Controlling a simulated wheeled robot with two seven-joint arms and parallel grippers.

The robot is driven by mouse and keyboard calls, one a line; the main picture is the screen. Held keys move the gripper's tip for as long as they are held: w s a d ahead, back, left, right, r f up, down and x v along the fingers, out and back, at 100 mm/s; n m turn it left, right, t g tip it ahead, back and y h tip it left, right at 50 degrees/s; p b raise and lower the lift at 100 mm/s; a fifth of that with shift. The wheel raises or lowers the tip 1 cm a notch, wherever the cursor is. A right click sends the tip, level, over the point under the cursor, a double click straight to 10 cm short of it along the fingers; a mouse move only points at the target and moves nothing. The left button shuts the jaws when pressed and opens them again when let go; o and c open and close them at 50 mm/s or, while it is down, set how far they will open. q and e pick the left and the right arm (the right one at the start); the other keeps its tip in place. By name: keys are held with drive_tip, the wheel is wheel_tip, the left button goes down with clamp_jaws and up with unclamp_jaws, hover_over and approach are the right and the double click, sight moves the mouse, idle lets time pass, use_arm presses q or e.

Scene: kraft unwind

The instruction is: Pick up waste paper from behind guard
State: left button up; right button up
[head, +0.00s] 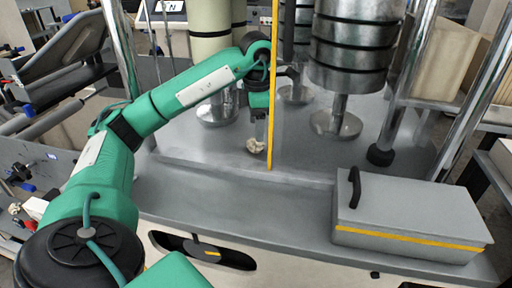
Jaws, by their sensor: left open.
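A small crumpled piece of pale waste paper (256,146) lies on the grey machine deck. It is close to a thin upright yellow edge (274,90), which appears to belong to the clear guard. My green left arm reaches in from the left, and its left gripper (262,130) points down just above the paper. The gripper is open, and its fingers are small and partly seen through or beside the guard. I cannot tell whether they touch the paper. My right gripper is not in view.
A grey lidded box (410,215) with a black handle and yellow stripe sits at the front right. Chrome posts (405,80) rise on the right. The deck's front strip (235,190) is clear.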

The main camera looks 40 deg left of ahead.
sight(256, 143)
use_arm(q)
drive_tip(key=shift+d+f, duration=0.1)
drive_tip(key=shift+f, duration=0.45)
drive_tip(key=shift+f+b, duration=0.45)
drive_tip(key=shift+f, duration=1.65)
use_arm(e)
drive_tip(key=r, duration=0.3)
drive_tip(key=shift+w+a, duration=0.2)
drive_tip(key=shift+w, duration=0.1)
use_arm(q)
drive_tip(key=shift+c, duration=0.3)
drive_tip(key=c, duration=1)
